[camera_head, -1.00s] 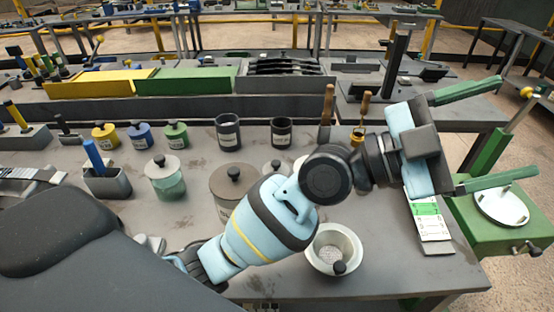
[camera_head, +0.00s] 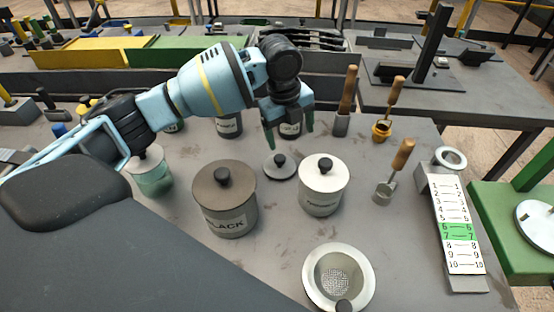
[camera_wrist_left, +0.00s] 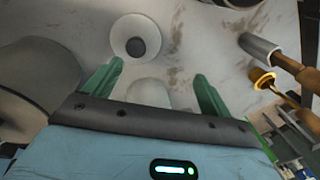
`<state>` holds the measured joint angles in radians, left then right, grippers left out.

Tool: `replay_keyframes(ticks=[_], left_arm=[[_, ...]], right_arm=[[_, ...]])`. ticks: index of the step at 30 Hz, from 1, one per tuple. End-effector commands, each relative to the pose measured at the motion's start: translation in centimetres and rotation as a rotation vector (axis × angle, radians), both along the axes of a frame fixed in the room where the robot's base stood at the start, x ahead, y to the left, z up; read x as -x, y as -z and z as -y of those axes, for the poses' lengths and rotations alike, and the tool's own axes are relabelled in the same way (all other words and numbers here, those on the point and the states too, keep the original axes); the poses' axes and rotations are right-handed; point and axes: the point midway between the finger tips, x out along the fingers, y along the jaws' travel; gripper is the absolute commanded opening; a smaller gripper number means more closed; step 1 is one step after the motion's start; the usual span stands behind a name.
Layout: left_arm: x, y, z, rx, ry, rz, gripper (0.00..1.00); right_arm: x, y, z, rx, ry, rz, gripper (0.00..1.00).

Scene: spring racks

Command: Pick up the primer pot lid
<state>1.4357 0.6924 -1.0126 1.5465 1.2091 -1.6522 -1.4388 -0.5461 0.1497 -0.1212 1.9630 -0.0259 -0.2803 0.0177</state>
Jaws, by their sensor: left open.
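The primer pot (camera_head: 321,200) is a light metal pot, its label partly readable, upright on the bench in the head view. Its pale lid (camera_head: 311,172) with a black knob sits on top. My left gripper (camera_head: 289,130) hangs fingers down behind and left of that lid, apart from it, in front of a dark cup. Its green fingers (camera_wrist_left: 158,85) are open in the left wrist view. That view shows a round disc with a dark knob (camera_wrist_left: 136,46) beyond the fingertips; I cannot tell surely which lid it is. My right gripper is not in view.
A small loose lid (camera_head: 280,173) lies left of the primer pot, and the BLACK pot (camera_head: 229,217) stands farther left. Wooden-handled tools (camera_head: 345,124) stand to the right. A metal funnel cup (camera_head: 365,262) is in front. A numbered card (camera_head: 459,205) lies at the right.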

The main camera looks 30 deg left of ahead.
Motion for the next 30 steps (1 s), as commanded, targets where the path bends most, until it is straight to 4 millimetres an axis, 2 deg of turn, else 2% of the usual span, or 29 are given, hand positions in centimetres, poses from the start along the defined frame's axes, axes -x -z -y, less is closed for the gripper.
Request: replay_keyframes(ticks=[3,7,13,20,25,30], left_arm=[[0.9,0.7,-1.3,-0.068,-0.014,-0.075,0.83],[1.5,1.2,-1.9,-0.098,-0.02,-0.113,0.83],[1.6,1.8,-1.9,-0.099,-0.02,-0.117,0.83],[1.6,3.9,-1.8,-0.098,-0.02,-0.117,0.83],[1.6,4.3,-1.7,-0.098,-0.019,-0.116,0.83],[1.8,6.3,-1.4,-0.098,-0.019,-0.116,0.83]], right_arm=[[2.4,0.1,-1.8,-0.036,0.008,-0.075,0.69],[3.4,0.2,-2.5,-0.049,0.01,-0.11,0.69],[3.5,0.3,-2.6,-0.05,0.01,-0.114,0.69],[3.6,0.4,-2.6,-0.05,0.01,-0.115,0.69],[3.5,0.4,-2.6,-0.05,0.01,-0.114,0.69],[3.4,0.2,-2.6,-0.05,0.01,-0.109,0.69]])
